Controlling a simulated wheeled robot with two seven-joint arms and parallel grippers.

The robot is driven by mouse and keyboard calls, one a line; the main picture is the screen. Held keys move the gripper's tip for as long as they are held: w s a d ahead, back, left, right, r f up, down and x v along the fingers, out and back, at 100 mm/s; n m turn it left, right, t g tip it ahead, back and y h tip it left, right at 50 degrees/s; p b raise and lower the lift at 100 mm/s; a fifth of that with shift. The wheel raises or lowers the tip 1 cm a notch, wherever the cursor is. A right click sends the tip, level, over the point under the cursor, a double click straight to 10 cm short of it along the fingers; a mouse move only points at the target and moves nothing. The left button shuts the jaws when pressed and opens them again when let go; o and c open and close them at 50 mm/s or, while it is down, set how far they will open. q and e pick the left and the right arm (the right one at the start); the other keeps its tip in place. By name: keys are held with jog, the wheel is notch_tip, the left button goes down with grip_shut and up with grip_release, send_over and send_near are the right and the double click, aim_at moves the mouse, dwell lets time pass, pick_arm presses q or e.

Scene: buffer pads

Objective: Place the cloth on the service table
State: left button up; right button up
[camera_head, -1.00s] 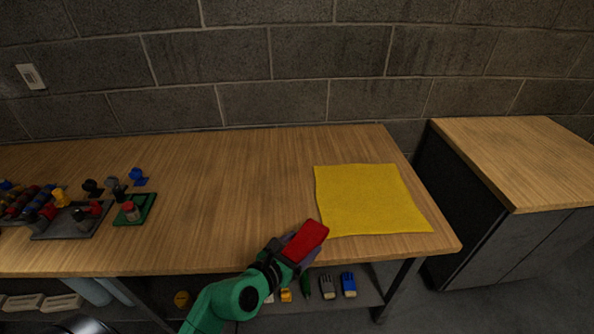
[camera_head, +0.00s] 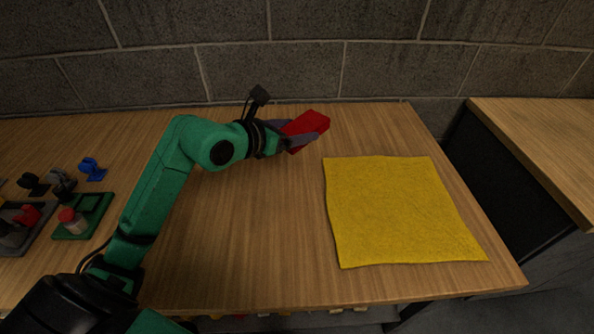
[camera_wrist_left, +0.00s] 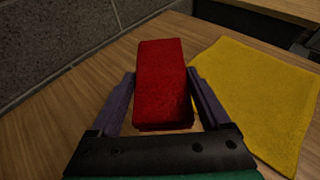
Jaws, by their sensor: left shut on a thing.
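The yellow cloth (camera_head: 400,212) lies flat on the right part of the wooden table (camera_head: 260,235). It also shows at the right of the left wrist view (camera_wrist_left: 257,95). My right gripper is not in view.
A second wooden-topped cabinet (camera_head: 540,145) stands to the right across a gap. A green tray (camera_head: 84,216) with a small red-topped piece and a blue part (camera_head: 92,169) lie at the left. A block wall runs behind the table.

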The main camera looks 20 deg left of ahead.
pick_arm(q)
send_over(296, 181)
notch_tip(296, 181, down, 10)
jog(key=shift+r+b, duration=0.1)
jog(key=shift+b, duration=0.3)
notch_tip(296, 181, down, 4)
jog(key=shift+f+b, duration=0.15)
jog(key=shift+b, duration=0.2)
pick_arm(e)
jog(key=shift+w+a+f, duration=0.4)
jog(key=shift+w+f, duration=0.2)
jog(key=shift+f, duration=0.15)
pick_arm(q)
jog(key=shift+f, duration=0.2)
jog(key=o, duration=1.2)
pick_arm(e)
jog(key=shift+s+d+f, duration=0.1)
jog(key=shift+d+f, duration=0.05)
